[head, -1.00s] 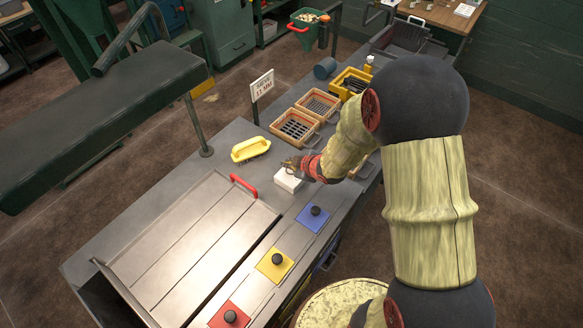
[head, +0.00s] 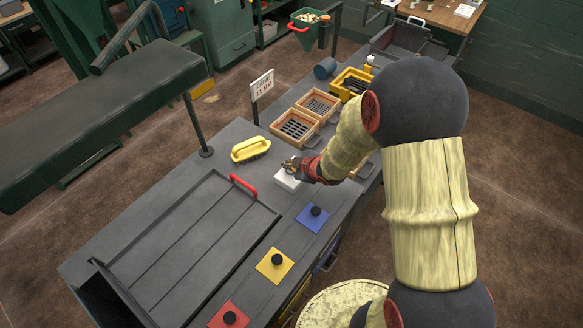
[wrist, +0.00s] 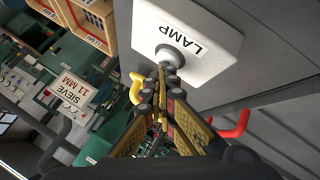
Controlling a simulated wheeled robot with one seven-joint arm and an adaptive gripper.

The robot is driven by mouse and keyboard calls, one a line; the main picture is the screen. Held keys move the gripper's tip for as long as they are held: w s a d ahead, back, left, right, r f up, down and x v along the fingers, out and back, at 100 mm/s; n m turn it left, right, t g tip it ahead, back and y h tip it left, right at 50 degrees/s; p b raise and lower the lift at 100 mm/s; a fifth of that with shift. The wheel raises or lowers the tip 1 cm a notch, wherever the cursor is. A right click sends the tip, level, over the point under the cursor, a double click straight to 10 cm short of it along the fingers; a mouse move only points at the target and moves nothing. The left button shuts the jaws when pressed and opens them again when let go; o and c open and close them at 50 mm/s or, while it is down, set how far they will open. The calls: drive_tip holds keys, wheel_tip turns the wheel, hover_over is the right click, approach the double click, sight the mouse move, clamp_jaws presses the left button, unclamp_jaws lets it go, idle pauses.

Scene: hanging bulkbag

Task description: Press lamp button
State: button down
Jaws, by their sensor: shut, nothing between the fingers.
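The lamp box is a white block labelled "LAMP" (wrist: 215,32) with a round grey button (wrist: 176,55) on its face, seen in the wrist view. In the head view the white box (head: 286,180) sits on the grey bench, partly covered by my gripper. My gripper (head: 291,165) is shut and empty, right above the box. In the wrist view its fingertips (wrist: 162,72) are together at the button's edge; whether they touch it I cannot tell.
A yellow-handled brush (head: 250,149) lies left of the box. A red handle (head: 243,186) stands on the tray panel in front. Wooden sieve boxes (head: 295,127) and a "SIEVE 11 MM" sign (head: 262,84) are behind. Blue, yellow and red knob plates (head: 313,218) line the near edge.

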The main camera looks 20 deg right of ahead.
drive_tip(key=shift+r, duration=0.4)
drive_tip(key=shift+p, duration=0.3)
wheel_tip(320, 180, up, 6)
drive_tip(key=p, duration=0.5)
